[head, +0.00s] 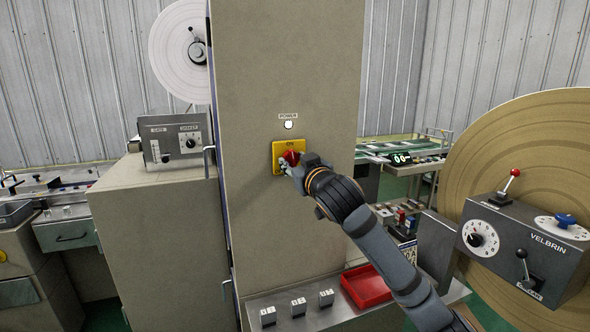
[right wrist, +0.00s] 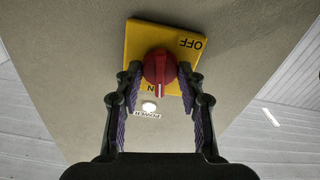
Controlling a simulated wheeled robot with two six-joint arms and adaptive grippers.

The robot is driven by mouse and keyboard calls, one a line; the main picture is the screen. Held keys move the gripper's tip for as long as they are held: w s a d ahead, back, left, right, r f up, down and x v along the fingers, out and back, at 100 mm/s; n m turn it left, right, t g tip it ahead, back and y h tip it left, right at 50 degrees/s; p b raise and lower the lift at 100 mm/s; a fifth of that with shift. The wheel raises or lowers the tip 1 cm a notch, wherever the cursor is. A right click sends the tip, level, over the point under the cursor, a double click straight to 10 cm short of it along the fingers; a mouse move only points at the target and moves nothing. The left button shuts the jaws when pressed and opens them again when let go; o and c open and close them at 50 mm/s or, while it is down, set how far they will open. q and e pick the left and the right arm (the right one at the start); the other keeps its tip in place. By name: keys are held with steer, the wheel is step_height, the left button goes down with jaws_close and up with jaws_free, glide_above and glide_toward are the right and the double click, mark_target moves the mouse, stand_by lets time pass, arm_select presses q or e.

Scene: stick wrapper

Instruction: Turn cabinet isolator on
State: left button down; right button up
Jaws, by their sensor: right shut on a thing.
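The cabinet isolator is a red rotary knob (right wrist: 159,68) on a yellow plate (right wrist: 135,40), on the front of the tall beige cabinet (head: 290,60). My left gripper is not in view.
A white POWER lamp (head: 288,125) sits above the plate. Below are a ledge with several small switches (head: 298,306) and a red tray (head: 367,287). A grey control box (head: 525,250) and large brown roll (head: 510,135) stand at right, a grey box with a dial (head: 175,140) at left.

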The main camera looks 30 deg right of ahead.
steer(key=shift+f+m+b, duration=0.1)
steer(key=shift+m+b, duration=0.45)
steer(key=shift+m, duration=0.45)
steer(key=o, duration=1.2)
steer(key=shift+r, duration=0.45)
step_height(320, 180, up, 9)
steer(key=shift+r, duration=0.15)
